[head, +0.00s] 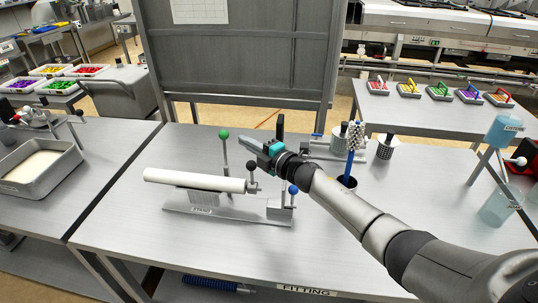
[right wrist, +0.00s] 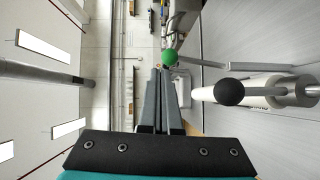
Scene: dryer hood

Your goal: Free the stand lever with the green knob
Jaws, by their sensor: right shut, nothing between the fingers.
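The stand (head: 180,207) sits on the steel table, labelled on its front, with a white roller (head: 195,180) lying across it. The stand lever rises behind the roller as a thin upright rod topped by a green knob (head: 223,134). My right gripper (head: 241,143) comes in from the right, above the table, with its fingers toward the green knob. In the right wrist view its closed fingers (right wrist: 160,72) are empty, and the green knob (right wrist: 169,56) shows just beyond their tips. I cannot tell whether they touch. My left gripper is not in view.
A black knob (head: 252,167) at the roller's right end and a blue knob (head: 293,189) stand close by. The front of the table is clear.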

